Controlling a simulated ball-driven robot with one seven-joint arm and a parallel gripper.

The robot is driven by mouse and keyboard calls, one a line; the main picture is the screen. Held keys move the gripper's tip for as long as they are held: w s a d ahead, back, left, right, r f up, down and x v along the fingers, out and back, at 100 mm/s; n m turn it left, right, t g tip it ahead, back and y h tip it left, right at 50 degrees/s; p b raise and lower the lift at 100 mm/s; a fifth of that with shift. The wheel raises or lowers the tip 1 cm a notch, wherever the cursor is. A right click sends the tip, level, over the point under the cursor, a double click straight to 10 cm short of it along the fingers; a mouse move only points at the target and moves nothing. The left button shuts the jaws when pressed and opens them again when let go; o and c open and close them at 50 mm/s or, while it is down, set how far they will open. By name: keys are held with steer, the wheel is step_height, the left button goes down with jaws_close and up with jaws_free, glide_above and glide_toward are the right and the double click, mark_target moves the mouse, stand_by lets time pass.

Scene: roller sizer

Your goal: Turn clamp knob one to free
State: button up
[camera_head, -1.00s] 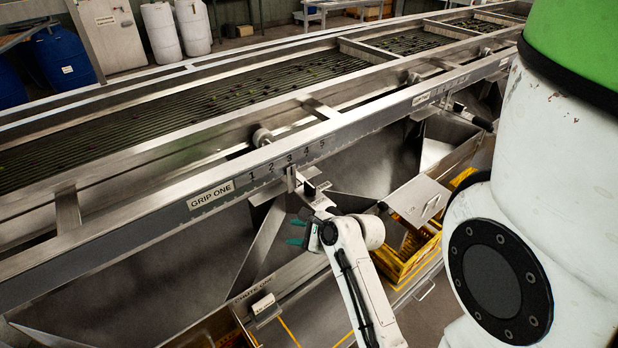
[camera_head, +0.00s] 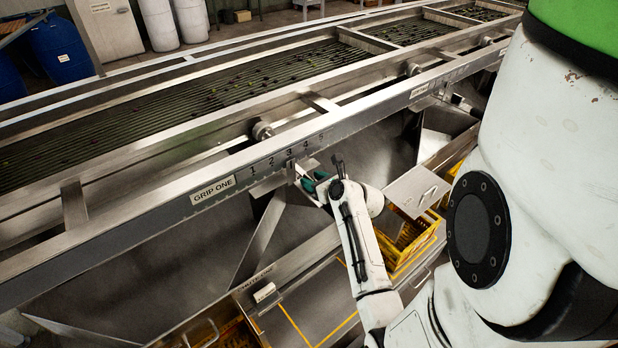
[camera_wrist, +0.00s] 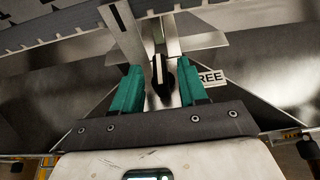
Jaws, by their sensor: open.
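Clamp knob one is the dark knob with a pale line (camera_wrist: 158,75) in the wrist view. It sits between the two teal fingers of my gripper (camera_wrist: 160,92), with its line pointing nearly straight up the picture. A "FREE" label (camera_wrist: 211,79), its first letter hidden, lies just right of the knob, behind the right finger. My gripper is open around the knob, with gaps visible on both sides. In the head view my gripper (camera_head: 312,184) is under the numbered rail near 4, and the knob is hidden there.
The rail with the "GRIP ONE" plate (camera_head: 213,190) runs above my gripper. A metal bracket (camera_wrist: 122,32) stands close to the left finger. Sloped steel chutes and yellow crates (camera_head: 405,235) lie below. The roller bed (camera_head: 200,105) carries small dark fruit.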

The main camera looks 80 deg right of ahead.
steer(key=shift+x, duration=1.3)
jaws_close()
